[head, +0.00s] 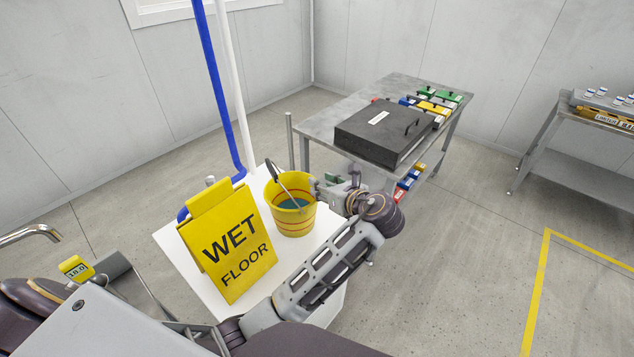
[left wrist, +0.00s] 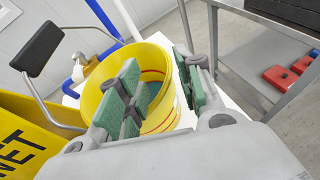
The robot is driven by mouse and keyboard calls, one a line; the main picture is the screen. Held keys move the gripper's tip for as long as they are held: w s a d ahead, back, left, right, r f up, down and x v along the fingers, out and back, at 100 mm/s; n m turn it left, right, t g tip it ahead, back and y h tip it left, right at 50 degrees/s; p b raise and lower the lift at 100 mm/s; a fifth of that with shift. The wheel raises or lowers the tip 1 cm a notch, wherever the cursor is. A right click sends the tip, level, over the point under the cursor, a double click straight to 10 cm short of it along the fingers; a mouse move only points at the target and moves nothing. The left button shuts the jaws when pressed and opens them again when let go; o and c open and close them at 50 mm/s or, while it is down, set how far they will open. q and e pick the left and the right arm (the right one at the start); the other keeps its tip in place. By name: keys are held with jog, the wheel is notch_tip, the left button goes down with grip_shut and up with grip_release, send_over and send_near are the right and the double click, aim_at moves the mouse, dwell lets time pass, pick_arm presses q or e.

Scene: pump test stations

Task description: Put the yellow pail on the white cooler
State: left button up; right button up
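The yellow pail (head: 292,215) with red bands stands on a white flat top (head: 172,242), beside a yellow wet floor sign (head: 233,248). Bluish-green contents show inside it, and its grey handle with a dark grip stands up. I cannot tell whether the white top is the cooler's lid. My left gripper (head: 326,187) is at the pail's right side, near the rim. In the left wrist view, its green-padded fingers (left wrist: 160,90) are apart; one overlaps the pail (left wrist: 152,62) and the other is beyond its wall. Contact is unclear. My right gripper is not in view.
Blue and white upright pipes (head: 218,85) rise behind the white top. A grey metal table (head: 330,115) with a black case (head: 385,133) and coloured boxes stands behind right. Another bench (head: 585,165) is far right. Floor at right is clear, with a yellow line.

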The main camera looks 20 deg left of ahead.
pick_arm(q)
jog(key=v, duration=0.5)
dwell(0.6)
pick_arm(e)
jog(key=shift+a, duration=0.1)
